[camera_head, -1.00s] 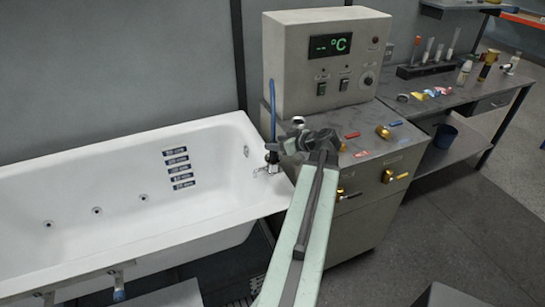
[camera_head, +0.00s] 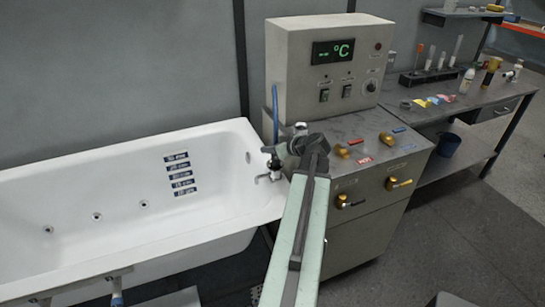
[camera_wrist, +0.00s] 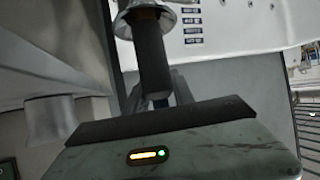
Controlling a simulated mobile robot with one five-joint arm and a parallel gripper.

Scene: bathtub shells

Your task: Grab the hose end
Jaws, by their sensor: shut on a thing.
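The blue hose (camera_head: 275,112) hangs down along the left side of the control cabinet, beside the tub's right end. Its end, a dark cylinder (camera_head: 273,161), shows just left of my gripper (camera_head: 286,148). In the wrist view the dark hose end (camera_wrist: 152,62) stands below a shiny metal ring and runs down behind the edge of my gripper (camera_wrist: 160,100). My gripper is shut on the hose end; the contact itself is mostly hidden.
The grey cabinet (camera_head: 370,150) stands close on the right, with gold knobs. A bench (camera_head: 440,92) with tubes and bottles lies beyond. Open floor is at the lower right.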

